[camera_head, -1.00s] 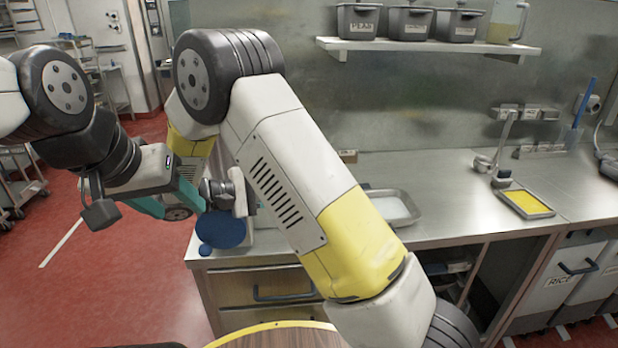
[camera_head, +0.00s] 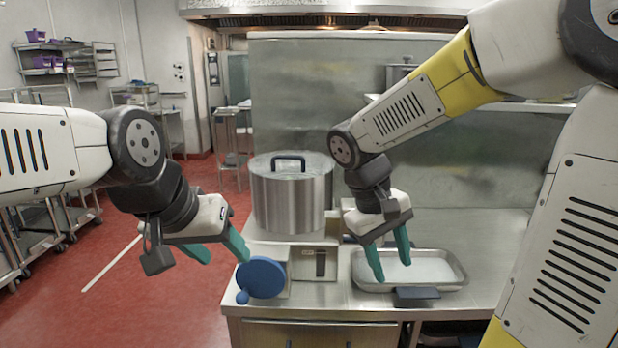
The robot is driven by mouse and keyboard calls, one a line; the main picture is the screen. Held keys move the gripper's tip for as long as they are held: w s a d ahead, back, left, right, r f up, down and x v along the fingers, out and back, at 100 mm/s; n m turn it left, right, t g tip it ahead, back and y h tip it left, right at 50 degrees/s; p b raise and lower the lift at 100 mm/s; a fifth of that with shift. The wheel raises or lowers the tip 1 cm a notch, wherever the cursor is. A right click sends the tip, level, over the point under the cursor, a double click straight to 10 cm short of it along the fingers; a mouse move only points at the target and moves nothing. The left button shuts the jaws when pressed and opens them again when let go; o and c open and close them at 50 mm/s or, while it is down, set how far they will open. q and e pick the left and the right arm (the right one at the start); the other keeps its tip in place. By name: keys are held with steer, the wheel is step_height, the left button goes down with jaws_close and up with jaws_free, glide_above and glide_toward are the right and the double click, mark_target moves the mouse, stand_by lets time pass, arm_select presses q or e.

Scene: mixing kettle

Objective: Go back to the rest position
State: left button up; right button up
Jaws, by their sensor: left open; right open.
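My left gripper (camera_head: 218,250) hangs at the left with its two teal fingers apart and nothing between them. It is in front of and left of the kettle, close to the blue round disc (camera_head: 265,277).
The steel counter (camera_head: 480,230) runs to the right, partly hidden by my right arm. A small dark flat object (camera_head: 417,294) lies at its front edge. A wall shelf (camera_head: 540,107) is behind my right arm. Red floor (camera_head: 150,300) is open at the left.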

steer(key=s+a+r+m+t+y, duration=0.1)
steer(key=s+r+m+t+y, duration=0.2)
steer(key=s+r+t+y, duration=0.3)
steer(key=shift+a+r+m, duration=0.15)
steer(key=shift+r+m, duration=0.1)
steer(key=shift+m, duration=0.15)
stand_by(1.2)
